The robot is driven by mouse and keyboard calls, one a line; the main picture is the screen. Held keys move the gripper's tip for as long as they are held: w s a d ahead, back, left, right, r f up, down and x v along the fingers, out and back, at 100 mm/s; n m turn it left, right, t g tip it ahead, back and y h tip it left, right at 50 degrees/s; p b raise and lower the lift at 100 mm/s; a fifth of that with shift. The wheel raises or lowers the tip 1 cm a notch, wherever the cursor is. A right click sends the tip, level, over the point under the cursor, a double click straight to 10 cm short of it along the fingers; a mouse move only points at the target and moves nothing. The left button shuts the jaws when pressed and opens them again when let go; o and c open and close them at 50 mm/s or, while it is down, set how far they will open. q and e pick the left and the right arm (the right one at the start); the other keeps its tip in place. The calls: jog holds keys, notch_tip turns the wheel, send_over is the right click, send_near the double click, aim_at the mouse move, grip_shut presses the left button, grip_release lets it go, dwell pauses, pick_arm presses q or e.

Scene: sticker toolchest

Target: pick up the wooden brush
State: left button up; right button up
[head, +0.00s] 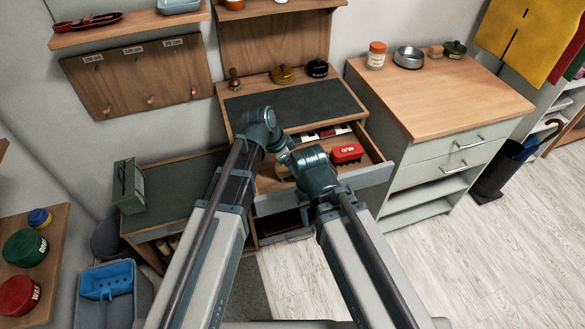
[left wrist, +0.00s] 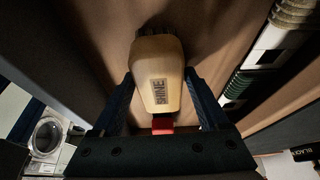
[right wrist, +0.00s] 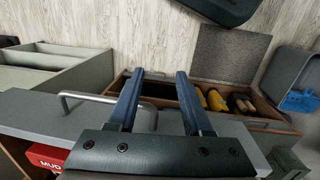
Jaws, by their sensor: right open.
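The wooden brush (left wrist: 157,72), pale with a dark SHINE label and dark bristles at its far end, lies in the open drawer (head: 372,176). In the left wrist view my left gripper (left wrist: 160,80) has a finger on each side of the brush. The fingers look spread, and I cannot tell whether they touch it. A small red part shows at the brush's near end. In the head view my arms largely hide the brush and both grippers. My right gripper (right wrist: 160,76) is open and empty, above the front of the drawer unit.
A red MUD brush (head: 346,153) lies in the same drawer, to the right. Dark and white items (head: 325,132) lie at its back. A lower compartment with yellow-and-black items (right wrist: 215,99) shows in the right wrist view. A wood-topped cabinet (head: 440,85) stands at right.

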pick_arm(q)
grip_shut()
notch_tip(320, 180, up, 11)
jog(key=p, duration=1)
jog(key=shift+f+p, duration=0.2)
jog(key=shift+p, duration=0.15)
jog(key=shift+c, duration=2)
grip_release()
jog(key=c, duration=0.5)
